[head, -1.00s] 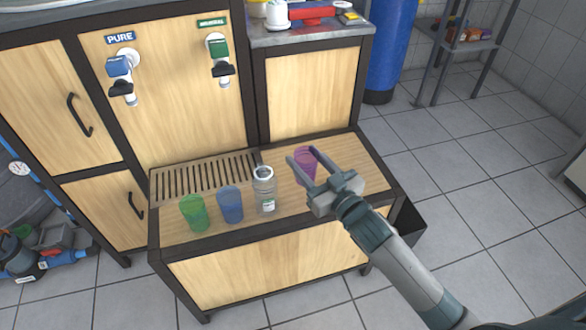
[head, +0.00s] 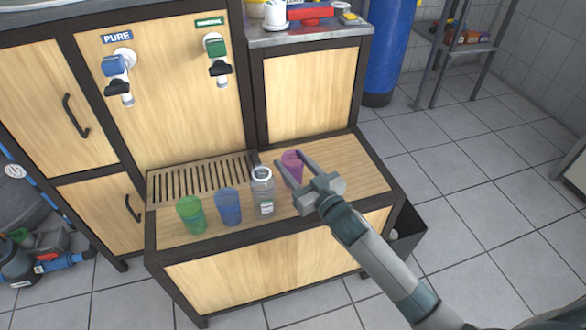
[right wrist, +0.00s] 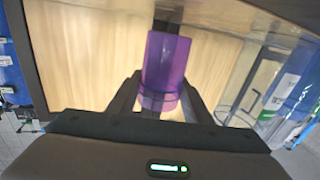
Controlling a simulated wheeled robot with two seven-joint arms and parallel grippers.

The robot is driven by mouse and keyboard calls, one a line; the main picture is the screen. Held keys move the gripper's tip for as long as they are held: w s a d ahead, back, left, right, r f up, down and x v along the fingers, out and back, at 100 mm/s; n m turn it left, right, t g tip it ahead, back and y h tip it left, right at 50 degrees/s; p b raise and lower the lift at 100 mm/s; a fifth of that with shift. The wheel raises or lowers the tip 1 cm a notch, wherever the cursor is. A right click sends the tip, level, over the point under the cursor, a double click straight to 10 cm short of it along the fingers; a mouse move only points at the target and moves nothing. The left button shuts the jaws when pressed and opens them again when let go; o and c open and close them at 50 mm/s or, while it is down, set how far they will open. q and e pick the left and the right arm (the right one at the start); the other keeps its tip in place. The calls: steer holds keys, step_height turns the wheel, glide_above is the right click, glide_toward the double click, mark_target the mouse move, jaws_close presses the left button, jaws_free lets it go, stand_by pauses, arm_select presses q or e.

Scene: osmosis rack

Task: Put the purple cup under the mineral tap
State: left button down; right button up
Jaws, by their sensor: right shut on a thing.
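The purple cup (head: 292,166) is at the right part of the low wooden counter, between the fingers of my right gripper (head: 294,172). In the right wrist view the cup (right wrist: 166,68) is upright between both fingers, and the gripper is shut on it. I cannot tell if its base is clear of the counter. The mineral tap (head: 216,55), with a green body and black lever, is on the wooden panel under the green MINERAL label (head: 209,21), up and left of the cup. My left gripper is not in view.
A clear bottle (head: 263,190) stands just left of the cup, then a blue cup (head: 229,206) and a green cup (head: 191,214). A slotted drain grate (head: 203,179) lies behind them under the taps. The pure tap (head: 117,72) is further left.

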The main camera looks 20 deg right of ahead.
steer(key=shift+f, duration=0.95)
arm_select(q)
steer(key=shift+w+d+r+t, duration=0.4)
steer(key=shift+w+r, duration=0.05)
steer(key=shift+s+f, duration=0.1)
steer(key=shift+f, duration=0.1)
arm_select(e)
steer(key=shift+f, duration=0.15)
steer(key=o, duration=1.1)
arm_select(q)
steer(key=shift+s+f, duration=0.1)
